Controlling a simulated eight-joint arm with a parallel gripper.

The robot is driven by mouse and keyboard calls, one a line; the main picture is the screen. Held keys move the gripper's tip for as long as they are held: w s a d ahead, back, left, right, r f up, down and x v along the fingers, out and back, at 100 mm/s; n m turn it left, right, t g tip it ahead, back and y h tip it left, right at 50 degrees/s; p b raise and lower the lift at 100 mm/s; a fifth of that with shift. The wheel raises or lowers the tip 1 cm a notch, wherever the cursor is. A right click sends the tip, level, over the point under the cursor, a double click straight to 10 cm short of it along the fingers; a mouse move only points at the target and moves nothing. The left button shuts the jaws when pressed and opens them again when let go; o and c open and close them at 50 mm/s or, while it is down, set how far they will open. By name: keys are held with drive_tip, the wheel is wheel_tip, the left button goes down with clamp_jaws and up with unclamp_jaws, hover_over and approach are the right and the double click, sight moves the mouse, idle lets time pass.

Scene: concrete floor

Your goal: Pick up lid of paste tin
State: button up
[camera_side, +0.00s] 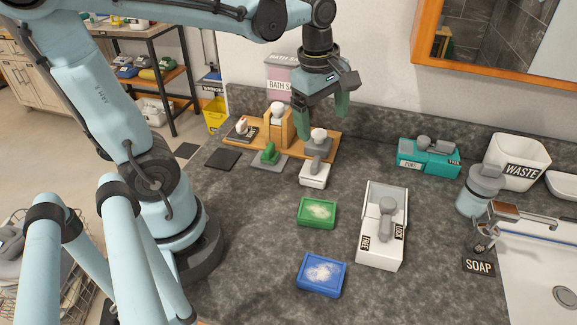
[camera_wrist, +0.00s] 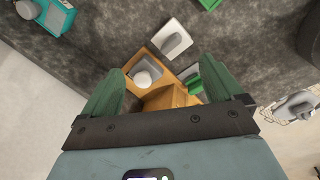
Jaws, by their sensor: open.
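My gripper (camera_side: 321,112) is open and empty, pointing down above the wooden board at the back of the counter. Its green fingers also show in the wrist view (camera_wrist: 160,80), with a round white knob (camera_wrist: 143,77) between and below them. No label reads "paste", so I cannot tell which container is the paste tin. Near the fingers are a wooden block with a white knob (camera_side: 278,109), a grey piece with a pale knob (camera_side: 318,146), and a white holder with a grey handle (camera_side: 314,175). The fingers touch none of them visibly.
Green (camera_side: 317,212) and blue (camera_side: 322,274) dishes lie in front, beside a white box labelled FREE and LOCK (camera_side: 371,251). A teal box (camera_side: 413,160), waste bin (camera_side: 525,155) and soap dispenser (camera_side: 478,192) stand right. The pink bath salt container (camera_side: 281,66) is behind. The middle counter has free room.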

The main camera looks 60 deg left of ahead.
drive_tip(key=a+n+g, duration=0.1)
drive_tip(key=n, duration=0.6)
hover_over(316, 160)
drive_tip(key=shift+g, duration=0.4)
drive_tip(key=f, duration=0.6)
drive_tip(key=shift+w+a+f, duration=0.1)
drive_tip(key=shift+w+f, duration=0.25)
drive_tip(key=shift+w, duration=0.05)
drive_tip(key=shift+s+f, duration=0.25)
drive_tip(key=shift+f, duration=0.75)
drive_tip(key=shift+s+f, duration=0.2)
drive_tip(key=shift+f, duration=1.6)
drive_tip(key=shift+c, duration=0.2)
drive_tip(key=c, duration=1.1)
drive_tip(key=shift+r, duration=0.1)
